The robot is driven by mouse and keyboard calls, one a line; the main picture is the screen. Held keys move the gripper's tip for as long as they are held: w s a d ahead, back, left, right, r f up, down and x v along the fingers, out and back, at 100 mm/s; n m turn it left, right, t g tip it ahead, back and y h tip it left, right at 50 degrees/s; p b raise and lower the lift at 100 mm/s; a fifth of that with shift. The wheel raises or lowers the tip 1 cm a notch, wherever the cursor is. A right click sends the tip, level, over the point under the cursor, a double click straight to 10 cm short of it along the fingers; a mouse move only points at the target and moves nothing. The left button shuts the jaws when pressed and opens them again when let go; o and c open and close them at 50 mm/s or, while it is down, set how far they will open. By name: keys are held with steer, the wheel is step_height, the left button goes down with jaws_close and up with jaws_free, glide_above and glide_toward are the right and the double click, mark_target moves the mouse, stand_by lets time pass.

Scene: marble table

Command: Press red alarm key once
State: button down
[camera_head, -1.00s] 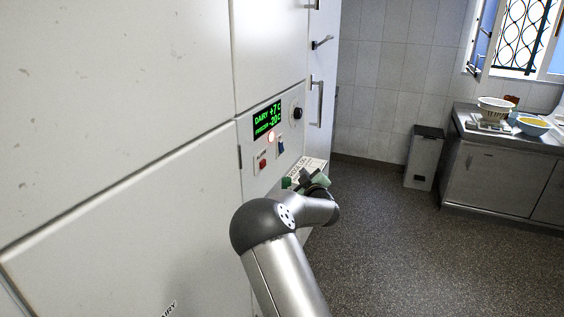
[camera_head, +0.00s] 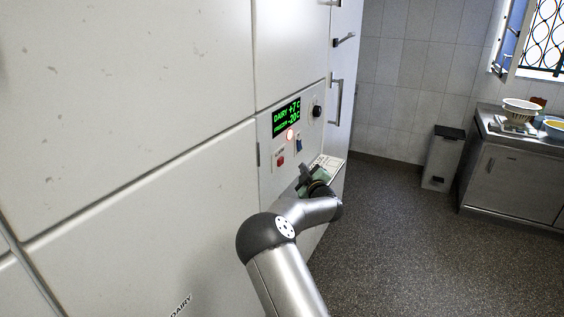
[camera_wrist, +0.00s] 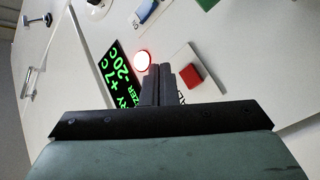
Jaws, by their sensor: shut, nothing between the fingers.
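The red alarm key (camera_head: 281,160) is a small red square on a pale plate, low on the control panel of the white cabinet front. It also shows in the wrist view (camera_wrist: 191,76), just right of my fingertips. My gripper (camera_head: 302,176) is shut and empty, right of and slightly below the key in the head view. In the wrist view its dark fingers (camera_wrist: 160,68) lie together, pointing at the panel between the glowing round lamp (camera_wrist: 142,60) and the key. The fingertips look apart from the key; the exact gap to the panel cannot be told.
A green-lit display (camera_head: 286,117), a blue switch (camera_head: 298,144) and a black knob (camera_head: 317,111) share the panel. A pale labelled plate (camera_head: 328,166) lies behind my gripper. Door handles stick out farther along. Open floor (camera_head: 400,240) lies right, with a bin (camera_head: 442,158) and counter beyond.

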mark_target(281, 162)
steer(key=shift+w+a+b, duration=0.25)
steer(key=shift+w+a, duration=0.45)
steer(key=shift+a, duration=0.35)
steer(key=shift+w+a+b, duration=0.2)
steer(key=shift+w+a, duration=0.5)
steer(key=shift+a, duration=0.35)
stand_by(0.5)
steer(key=shift+w+a+b, duration=0.25)
steer(key=shift+a+b, duration=0.1)
steer(key=shift+b, duration=0.1)
steer(key=shift+w+a+b, duration=0.2)
steer(key=shift+a+b, duration=0.1)
steer(key=shift+a, duration=0.05)
stand_by(0.7)
steer(key=shift+s+d+b, duration=0.35)
steer(key=shift+s+d, duration=0.1)
steer(key=shift+d, duration=0.2)
steer(key=shift+d, duration=0.1)
